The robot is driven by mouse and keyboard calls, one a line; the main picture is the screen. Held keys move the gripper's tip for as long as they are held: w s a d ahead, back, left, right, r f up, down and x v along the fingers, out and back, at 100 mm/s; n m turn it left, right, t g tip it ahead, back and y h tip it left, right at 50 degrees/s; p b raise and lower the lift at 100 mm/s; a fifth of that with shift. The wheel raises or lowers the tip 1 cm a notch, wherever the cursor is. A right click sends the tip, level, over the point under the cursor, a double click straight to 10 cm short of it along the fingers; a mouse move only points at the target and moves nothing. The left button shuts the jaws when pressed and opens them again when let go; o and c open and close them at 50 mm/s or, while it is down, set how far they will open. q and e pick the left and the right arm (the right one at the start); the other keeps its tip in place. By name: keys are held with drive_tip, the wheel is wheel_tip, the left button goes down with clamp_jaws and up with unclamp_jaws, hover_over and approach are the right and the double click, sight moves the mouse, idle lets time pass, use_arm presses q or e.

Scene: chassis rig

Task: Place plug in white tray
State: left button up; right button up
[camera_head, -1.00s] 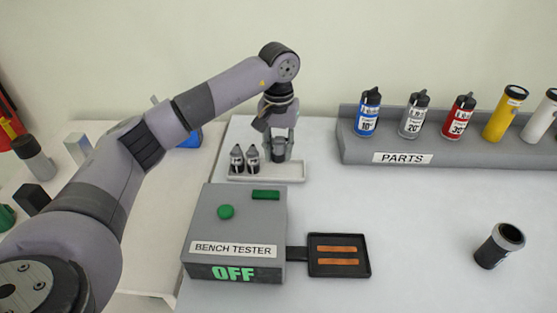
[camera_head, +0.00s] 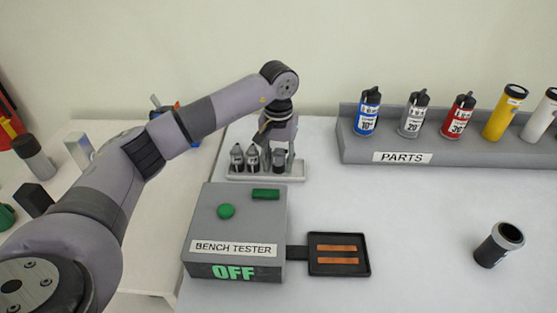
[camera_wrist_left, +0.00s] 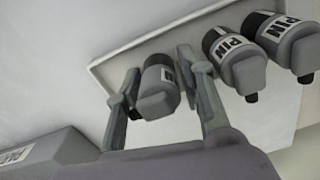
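The plug (camera_head: 279,163) is a dark, short cylinder standing at the right end of the white tray (camera_head: 265,179), behind the bench tester. In the left wrist view the plug (camera_wrist_left: 158,84) is grey with a dark end and sits between my left gripper's fingers. My left gripper (camera_head: 278,157) points down over the tray. In the wrist view its fingers are spread, with small gaps on both sides of the plug. Two dark pieces labelled PIN (camera_wrist_left: 233,60) are in the tray beside the plug. My right gripper is not in view.
The grey bench tester (camera_head: 235,225) reads OFF, with a black pad (camera_head: 338,268) on its right. A PARTS rack (camera_head: 450,152) holds several bottles and tubes. A dark cup (camera_head: 497,246) stands at the right. The middle of the table is clear.

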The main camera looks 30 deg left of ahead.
sight(278, 153)
use_arm(q)
wheel_tip(278, 153, up, 12)
drive_tip(key=shift+r+b, duration=0.1)
drive_tip(key=shift+b, duration=0.35)
idle(0.4)
